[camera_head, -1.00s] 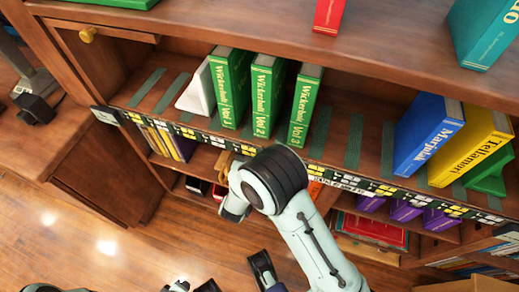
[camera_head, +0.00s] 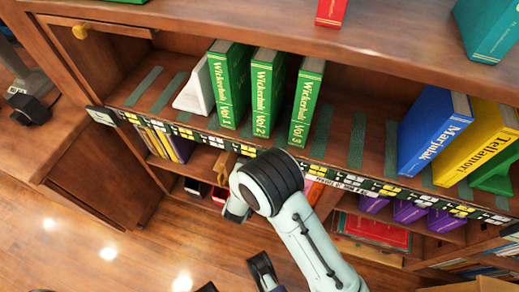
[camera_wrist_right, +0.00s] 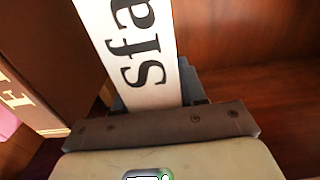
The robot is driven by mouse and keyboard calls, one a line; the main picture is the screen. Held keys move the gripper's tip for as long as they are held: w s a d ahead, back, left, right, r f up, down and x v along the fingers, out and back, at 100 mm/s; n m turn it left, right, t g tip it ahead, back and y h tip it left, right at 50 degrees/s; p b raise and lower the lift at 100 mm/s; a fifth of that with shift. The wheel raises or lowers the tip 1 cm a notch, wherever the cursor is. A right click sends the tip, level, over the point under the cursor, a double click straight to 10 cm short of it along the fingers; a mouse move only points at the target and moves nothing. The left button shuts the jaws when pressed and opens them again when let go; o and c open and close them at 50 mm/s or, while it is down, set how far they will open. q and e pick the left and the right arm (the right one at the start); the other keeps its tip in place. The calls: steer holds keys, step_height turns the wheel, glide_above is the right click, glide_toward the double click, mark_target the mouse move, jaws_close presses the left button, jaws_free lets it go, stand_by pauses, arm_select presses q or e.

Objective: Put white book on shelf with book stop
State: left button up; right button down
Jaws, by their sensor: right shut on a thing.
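The white book (camera_wrist_right: 135,50) with black letters is in my right gripper in the right wrist view. The gripper (camera_wrist_right: 160,105) is shut on it; its fingertips are mostly hidden by the book. In the head view my right arm bends down in front of the bookcase, and its gripper and the book are hidden. A white book stop (camera_head: 196,92) stands on the upper shelf (camera_head: 345,135), left of the green books. A green book stop (camera_head: 496,172) stands at that shelf's right end. My left gripper (camera_head: 235,278) shows partly at the bottom edge, fingers apart and empty.
Green volumes (camera_head: 265,90) stand on the upper shelf. A blue book (camera_head: 432,130) and a yellow book (camera_head: 480,145) stand at its right, with free room between. Lower shelves hold purple books (camera_head: 408,211). In the wrist view, a brown book (camera_wrist_right: 45,60) is left of the white book.

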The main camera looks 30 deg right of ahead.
steer(key=c, duration=0.6)
jaws_free()
steer(key=shift+f, duration=0.1)
steer(key=shift+c, duration=0.2)
steer(key=shift+r, duration=0.2)
arm_select(q)
steer(key=shift+t, duration=0.8)
steer(key=w+r+p, duration=0.1)
steer(key=w+r, duration=0.1)
steer(key=w+r+p, duration=0.1)
steer(key=w+r, duration=0.1)
steer(key=shift+d+r, duration=0.1)
steer(key=shift+d, duration=0.3)
arm_select(e)
steer(key=v, duration=1.2)
steer(key=shift+f, duration=0.15)
